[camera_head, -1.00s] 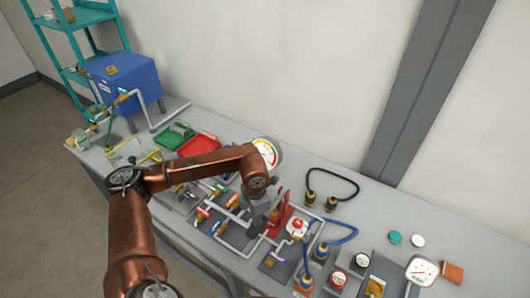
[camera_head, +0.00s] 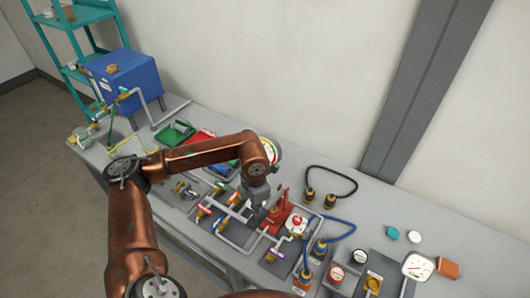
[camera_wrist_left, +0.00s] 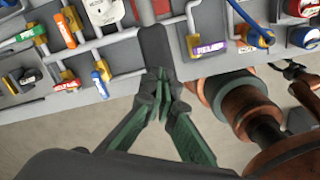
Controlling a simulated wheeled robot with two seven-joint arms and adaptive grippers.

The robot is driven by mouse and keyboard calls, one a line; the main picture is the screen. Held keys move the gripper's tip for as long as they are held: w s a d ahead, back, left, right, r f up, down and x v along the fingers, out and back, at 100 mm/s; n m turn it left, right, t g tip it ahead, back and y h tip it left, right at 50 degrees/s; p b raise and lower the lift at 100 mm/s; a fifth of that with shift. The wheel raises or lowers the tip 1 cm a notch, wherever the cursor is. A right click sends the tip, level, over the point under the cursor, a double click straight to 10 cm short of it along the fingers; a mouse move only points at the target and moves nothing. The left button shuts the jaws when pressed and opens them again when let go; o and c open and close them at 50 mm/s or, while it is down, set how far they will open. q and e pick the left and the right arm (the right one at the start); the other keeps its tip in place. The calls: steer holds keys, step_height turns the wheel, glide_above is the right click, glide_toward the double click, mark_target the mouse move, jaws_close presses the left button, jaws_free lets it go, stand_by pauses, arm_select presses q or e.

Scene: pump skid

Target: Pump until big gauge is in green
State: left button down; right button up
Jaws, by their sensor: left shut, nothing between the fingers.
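The big gauge (camera_head: 268,147) stands at the back of the bench, a white dial with coloured bands. My left arm covers part of it and its needle is too small to read. The red hand pump (camera_head: 280,213) stands in the pipework, just right of my left gripper (camera_head: 256,205). In the left wrist view, my left gripper (camera_wrist_left: 162,78) is shut and empty. Its tips are at the near end of a dark grey bar (camera_wrist_left: 155,45), which leads towards the red pump (camera_wrist_left: 150,8). I cannot tell whether they touch it. My right gripper is not in view.
Pipes with coloured-handled valves (camera_head: 204,211) surround the pump. Blue hoses (camera_head: 342,238) and a smaller white gauge (camera_head: 418,267) lie to the right. A blue tank (camera_head: 125,80) stands far left.

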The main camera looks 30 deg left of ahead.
mark_target(257, 219)
arm_select(q)
steer(key=shift+f, duration=0.2)
steer(key=shift+f+b, duration=0.65)
steer(key=shift+b, duration=0.05)
step_height(257, 219, down, 4)
steer(key=b, duration=0.3)
step_height(257, 219, down, 4)
steer(key=b, duration=0.3)
steer(key=shift+r+p, duration=2.2)
steer(key=shift+r, duration=2.7)
steer(key=shift+f, duration=0.1)
